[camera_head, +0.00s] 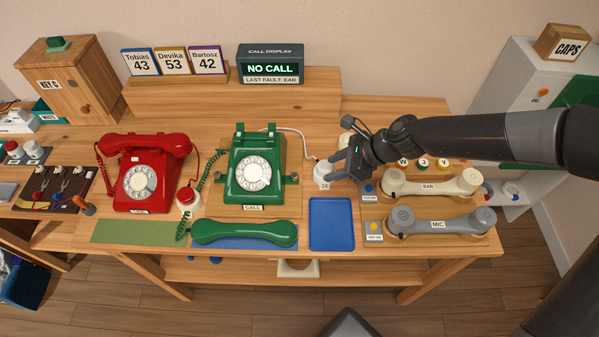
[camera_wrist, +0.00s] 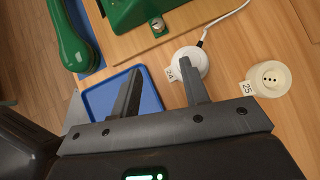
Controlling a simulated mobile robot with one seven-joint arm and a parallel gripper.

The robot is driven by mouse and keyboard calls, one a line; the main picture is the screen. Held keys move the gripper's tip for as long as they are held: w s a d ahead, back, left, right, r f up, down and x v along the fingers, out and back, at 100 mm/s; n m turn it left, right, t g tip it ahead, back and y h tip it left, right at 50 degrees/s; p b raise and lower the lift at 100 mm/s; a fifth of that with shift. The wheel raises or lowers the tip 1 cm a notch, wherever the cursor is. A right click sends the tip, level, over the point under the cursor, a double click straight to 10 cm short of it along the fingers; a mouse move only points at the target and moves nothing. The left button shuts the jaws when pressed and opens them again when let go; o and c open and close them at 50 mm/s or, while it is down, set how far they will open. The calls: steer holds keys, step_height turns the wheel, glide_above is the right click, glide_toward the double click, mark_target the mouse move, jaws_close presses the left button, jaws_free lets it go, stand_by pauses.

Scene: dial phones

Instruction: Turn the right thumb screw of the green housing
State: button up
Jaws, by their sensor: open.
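The green phone housing (camera_head: 253,168) sits upright on a wooden board labelled CALL, with its white dial facing me. Its right thumb screw (camera_head: 294,177) is a small metal knob on the right side. In the wrist view this screw (camera_wrist: 157,25) shows at the top beside a corner of the green housing (camera_wrist: 130,8). My gripper (camera_head: 335,170) is open and empty to the right of the screw, apart from it. In the wrist view its two fingers (camera_wrist: 160,78) point towards the screw, and nothing is between them.
A white round socket labelled 24 (camera_wrist: 190,63) stands close to my right finger in the wrist view, with a white cable. Another socket, 25 (camera_wrist: 270,79), is further right. A blue tray (camera_head: 332,224) lies in front. The green handset (camera_head: 244,233) and EAR handset (camera_head: 432,182) lie nearby.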

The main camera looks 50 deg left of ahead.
mark_target(296, 175)
steer(key=shift+m+y, duration=0.3)
steer(key=shift+m, duration=0.1)
steer(key=x, duration=0.4)
steer(key=r+x, duration=0.1)
steer(key=x, duration=0.3)
steer(key=a+x, duration=0.1)
steer(key=x, duration=0.3)
steer(key=shift+s+r, duration=0.2)
steer(key=shift+s, duration=0.2)
steer(key=shift+c, duration=0.2)
jaws_close()
